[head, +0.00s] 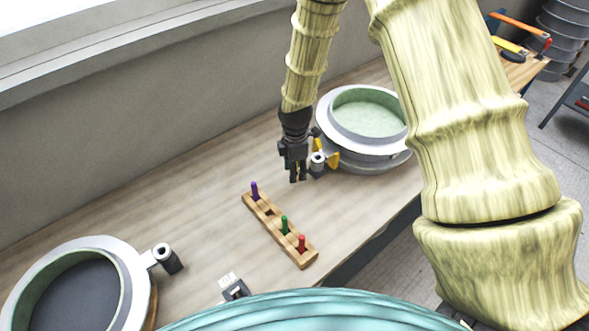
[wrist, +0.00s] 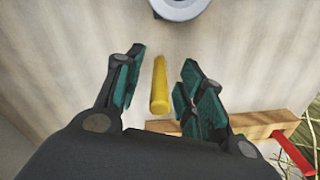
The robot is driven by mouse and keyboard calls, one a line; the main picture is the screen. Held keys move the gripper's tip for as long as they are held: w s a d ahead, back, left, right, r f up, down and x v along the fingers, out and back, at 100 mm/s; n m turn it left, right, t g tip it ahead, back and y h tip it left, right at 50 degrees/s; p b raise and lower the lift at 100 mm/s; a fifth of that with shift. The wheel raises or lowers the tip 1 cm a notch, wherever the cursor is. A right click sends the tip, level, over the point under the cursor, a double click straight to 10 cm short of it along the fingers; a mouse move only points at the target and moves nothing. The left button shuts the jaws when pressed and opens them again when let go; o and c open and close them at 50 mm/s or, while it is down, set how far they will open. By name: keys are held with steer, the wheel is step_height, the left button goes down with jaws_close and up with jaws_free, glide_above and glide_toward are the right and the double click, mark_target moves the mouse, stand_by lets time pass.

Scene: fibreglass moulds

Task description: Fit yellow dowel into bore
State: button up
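The yellow dowel (wrist: 159,85) shows in the wrist view between the two fingers of my gripper (wrist: 157,88), with a visible gap on each side. I cannot tell whether it stands or lies. In the head view my gripper (head: 297,178) is over the table beside the far mould (head: 365,150), and I cannot make out the dowel there. Two round grey bosses with dark openings show: one (head: 317,160) beside the far mould, close to the right of my gripper, and one (head: 165,254) on the near left mould (head: 128,280). A grey round part (wrist: 180,8) shows at the wrist view's top.
A wooden rack (head: 270,222) holds a purple peg (head: 254,190), a green peg (head: 284,225) and a red peg (head: 302,243). A small grey device (head: 233,288) sits near the front. The table between rack and wall is clear.

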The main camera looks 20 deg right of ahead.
steer(key=shift+f, duration=0.3)
jaws_close()
steer(key=shift+r, duration=0.1)
